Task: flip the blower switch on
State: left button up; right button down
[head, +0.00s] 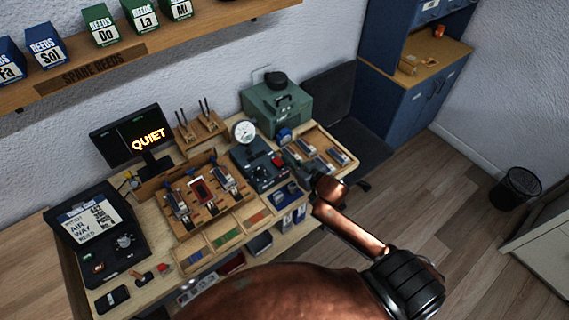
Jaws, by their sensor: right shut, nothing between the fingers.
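A dark blue control box (252,172) stands on the bench with a round white gauge (244,131) behind its top edge. A red part (278,161) shows at its right side; I cannot tell whether it is the blower switch or how it is set. A green machine (270,110) with a black cap, possibly the blower, stands behind. My left gripper is not in view.
A wooden fixture board (207,215) and bins of coloured parts (226,236) lie left. A screen (131,136) reads "QUIET". A dark chair (335,95) and open floor are to the right.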

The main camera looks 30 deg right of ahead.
aim_at(284, 169)
jog(key=x, duration=0.3)
jog(key=shift+w+a, duration=0.1)
jog(key=shift+w, duration=0.2)
jog(key=f, duration=0.3)
jog(key=shift+s, duration=0.3)
jog(key=shift+s+f, duration=0.1)
jog(key=shift+f, duration=0.45)
